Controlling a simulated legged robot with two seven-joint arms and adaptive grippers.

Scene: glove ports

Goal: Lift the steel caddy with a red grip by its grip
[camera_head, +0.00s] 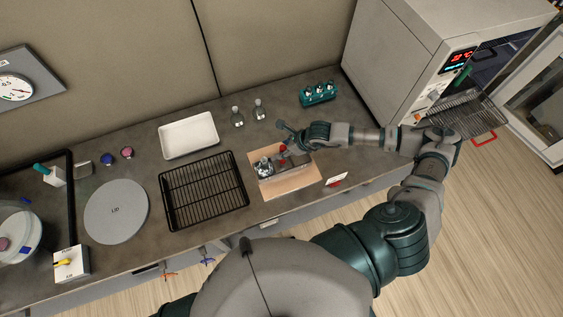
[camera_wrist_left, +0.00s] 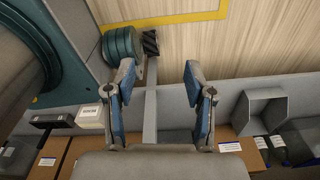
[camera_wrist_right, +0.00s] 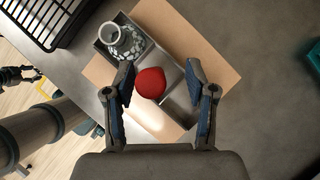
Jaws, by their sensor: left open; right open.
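The steel caddy (camera_wrist_right: 176,80) stands on a tan board (camera_wrist_right: 206,52) on the counter, and its red grip (camera_wrist_right: 150,83) shows as a round red knob in the right wrist view. In the head view the caddy (camera_head: 268,177) is partly covered by my right arm. A glass flask (camera_wrist_right: 124,42) sits in one compartment of the caddy. My right gripper (camera_wrist_right: 160,98) is open above the caddy, with the red grip between its fingers in the picture; contact is not visible. My left gripper (camera_wrist_left: 158,95) is open and empty, away from the counter top.
A black wire rack (camera_head: 204,190) lies left of the board, with a white tray (camera_head: 188,135) behind it. Two small flasks (camera_head: 237,114) and a teal vial rack (camera_head: 318,94) stand farther back. A large oven-like box (camera_head: 400,60) stands at the right.

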